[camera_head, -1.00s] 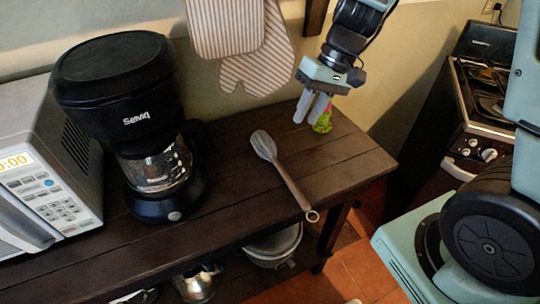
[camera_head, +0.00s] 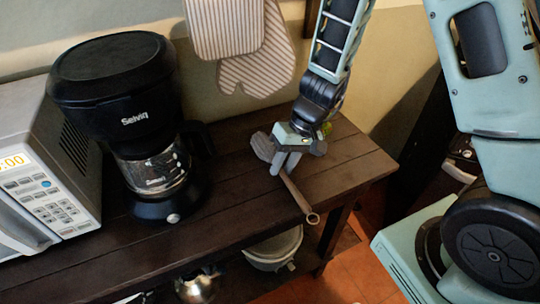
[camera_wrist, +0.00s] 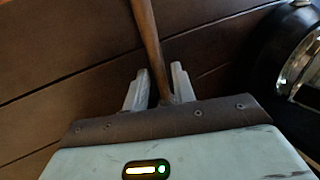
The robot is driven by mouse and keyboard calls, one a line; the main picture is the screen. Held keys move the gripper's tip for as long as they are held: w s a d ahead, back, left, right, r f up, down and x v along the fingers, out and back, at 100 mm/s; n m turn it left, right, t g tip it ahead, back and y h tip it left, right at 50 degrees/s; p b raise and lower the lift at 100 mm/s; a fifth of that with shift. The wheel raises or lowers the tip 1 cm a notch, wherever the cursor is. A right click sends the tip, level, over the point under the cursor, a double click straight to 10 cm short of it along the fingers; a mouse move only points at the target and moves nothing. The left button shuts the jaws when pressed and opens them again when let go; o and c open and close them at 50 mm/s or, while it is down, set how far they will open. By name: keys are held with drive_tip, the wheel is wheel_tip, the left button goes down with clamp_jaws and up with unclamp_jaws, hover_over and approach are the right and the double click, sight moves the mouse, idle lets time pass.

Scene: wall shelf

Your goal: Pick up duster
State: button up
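The duster lies on the dark wooden shelf. It has a grey head (camera_head: 263,147) and a brown wooden handle (camera_head: 297,194) with a ring at its end, near the shelf's front edge. My gripper (camera_head: 283,171) is down over the handle close to the head and hides part of it in the head view. In the wrist view the handle (camera_wrist: 146,35) runs between the two pale fingers of my gripper (camera_wrist: 159,72). The fingers are apart, with a visible gap on at least the left side of the handle.
A black coffee maker (camera_head: 130,110) stands left of the duster, with a microwave (camera_head: 40,170) further left. Striped oven mitts (camera_head: 255,60) hang on the wall behind. A small green-yellow object (camera_head: 327,128) is partly hidden behind my gripper. The shelf's right end (camera_head: 355,160) is clear.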

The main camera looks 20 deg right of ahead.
drive_tip(key=shift+f, duration=0.2)
clamp_jaws()
drive_tip(key=shift+r, duration=0.15)
